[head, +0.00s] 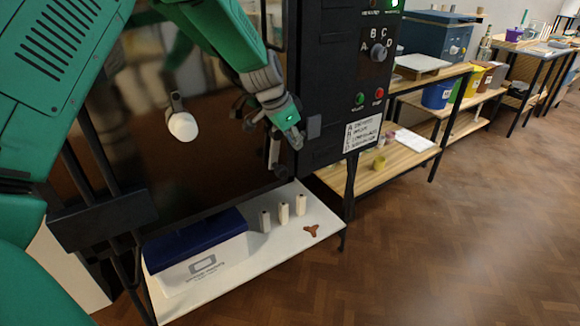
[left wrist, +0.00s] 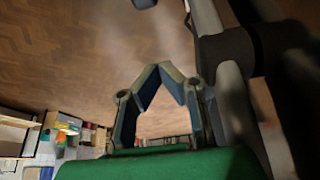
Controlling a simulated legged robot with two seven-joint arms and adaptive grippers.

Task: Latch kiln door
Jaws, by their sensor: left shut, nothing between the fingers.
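The kiln door (head: 215,165) is a dark, glossy panel that fills the left middle of the head view and mirrors my arm. A handle with a white knob (head: 182,126) sticks out from it. The black kiln control box (head: 340,85) is to its right. My left gripper (head: 294,139) is at the door's right side, beside a small dark bracket (head: 314,127) on the box. I cannot tell whether they touch. In the left wrist view its fingertips (left wrist: 160,68) meet with nothing between them, and dark metal parts (left wrist: 230,55) stand close to the right. My right gripper is out of view.
A white shelf (head: 325,222) below the door holds a blue-lidded white box (head: 197,255), three pale posts (head: 284,212) and a brown three-armed piece (head: 311,231). Wooden shelving (head: 415,155) stands at the right. The wood floor (head: 470,230) at right is clear.

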